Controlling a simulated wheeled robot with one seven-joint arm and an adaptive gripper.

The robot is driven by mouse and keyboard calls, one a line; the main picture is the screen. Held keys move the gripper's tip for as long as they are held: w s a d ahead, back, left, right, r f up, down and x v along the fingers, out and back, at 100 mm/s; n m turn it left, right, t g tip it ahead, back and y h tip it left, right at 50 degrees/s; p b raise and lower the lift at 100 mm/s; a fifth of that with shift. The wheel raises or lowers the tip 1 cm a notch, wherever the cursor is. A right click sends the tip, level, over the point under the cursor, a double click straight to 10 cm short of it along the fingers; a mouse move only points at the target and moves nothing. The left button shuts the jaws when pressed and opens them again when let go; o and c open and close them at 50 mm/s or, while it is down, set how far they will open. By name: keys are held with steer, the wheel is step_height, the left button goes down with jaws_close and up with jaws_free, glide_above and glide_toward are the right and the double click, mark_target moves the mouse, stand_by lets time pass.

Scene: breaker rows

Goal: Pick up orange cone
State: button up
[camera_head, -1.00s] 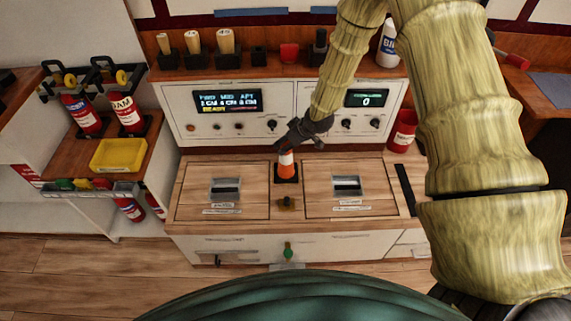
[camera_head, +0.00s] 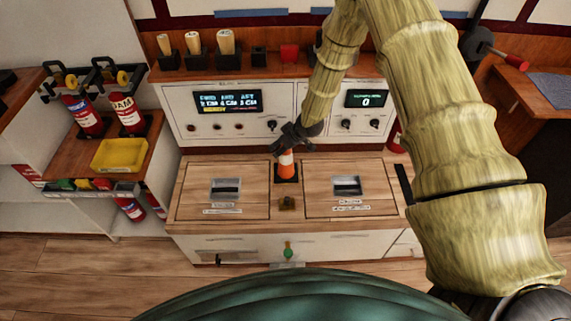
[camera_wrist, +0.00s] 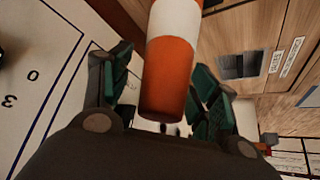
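The orange cone (camera_head: 286,163) has a white band and stands upright on its dark square base between two hatches of the wooden counter. My gripper (camera_head: 288,146) is at the cone's top and hides its tip in the head view. In the wrist view the cone (camera_wrist: 170,70) lies between the two green-padded fingers of my gripper (camera_wrist: 160,85). The fingers are apart. A gap shows between the left finger and the cone; the right finger is very close to it, and I cannot tell whether it touches.
A console panel (camera_head: 228,122) with displays and knobs rises right behind the cone. A yellow tray (camera_head: 119,156) and fire extinguishers (camera_head: 128,114) stand at the left. A shelf (camera_head: 230,71) with holders runs above the panel.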

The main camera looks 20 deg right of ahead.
jaws_close()
steer(key=shift+r, duration=0.1)
